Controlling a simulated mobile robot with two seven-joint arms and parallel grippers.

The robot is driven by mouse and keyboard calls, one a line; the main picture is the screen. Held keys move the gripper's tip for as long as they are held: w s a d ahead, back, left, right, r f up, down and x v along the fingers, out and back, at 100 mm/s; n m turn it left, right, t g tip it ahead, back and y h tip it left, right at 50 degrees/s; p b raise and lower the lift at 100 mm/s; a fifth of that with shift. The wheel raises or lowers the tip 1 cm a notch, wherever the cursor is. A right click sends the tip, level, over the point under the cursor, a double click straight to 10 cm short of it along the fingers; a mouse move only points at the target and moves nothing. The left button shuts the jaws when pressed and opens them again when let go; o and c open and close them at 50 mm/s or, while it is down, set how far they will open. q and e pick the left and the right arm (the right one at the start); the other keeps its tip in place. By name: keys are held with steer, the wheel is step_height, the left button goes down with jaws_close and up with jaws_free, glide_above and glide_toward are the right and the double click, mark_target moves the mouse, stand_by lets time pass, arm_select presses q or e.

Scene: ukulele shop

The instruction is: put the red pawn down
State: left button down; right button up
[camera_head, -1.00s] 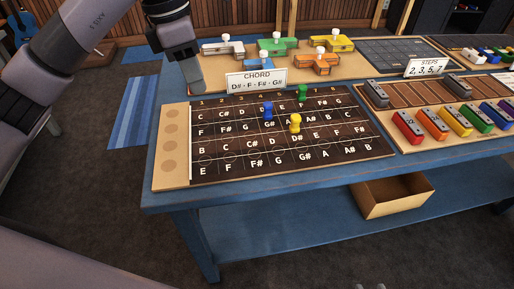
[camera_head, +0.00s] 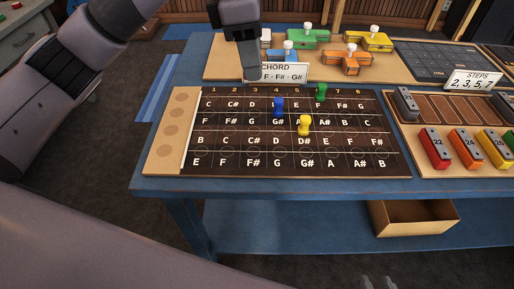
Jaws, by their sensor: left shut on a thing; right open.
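My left gripper (camera_head: 249,74) points down behind the board's back edge, covering the left part of the chord card (camera_head: 286,72). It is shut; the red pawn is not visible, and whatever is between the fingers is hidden. The dark lettered board (camera_head: 230,146) has rows of notes under numbers. A blue pawn (camera_head: 279,106) stands by G# under 4. A yellow pawn (camera_head: 305,125) stands by D# under 5. A green pawn (camera_head: 321,92) stands by F under 6. What seem to be my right gripper's open fingertips (camera_head: 379,284) barely show at the bottom edge.
Behind are coloured blocks with white knobs, including an orange one (camera_head: 347,62). Right are a steps card (camera_head: 472,81) and coloured bars (camera_head: 435,148). An open box (camera_head: 412,217) sits on the lower shelf.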

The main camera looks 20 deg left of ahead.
arm_select(q)
steer(key=shift+d+f, duration=0.1)
steer(key=shift+f, duration=0.15)
glide_above(256, 152)
steer(key=f, duration=1.5)
steer(key=shift+a+f, duration=0.1)
steer(key=shift+a, duration=0.15)
step_height(256, 152, down, 4)
steer(key=shift+f, duration=0.2)
steer(key=shift+f, duration=0.2)
steer(key=c, duration=1)
jaws_free()
steer(key=shift+o, duration=0.5)
steer(key=shift+r, duration=0.1)
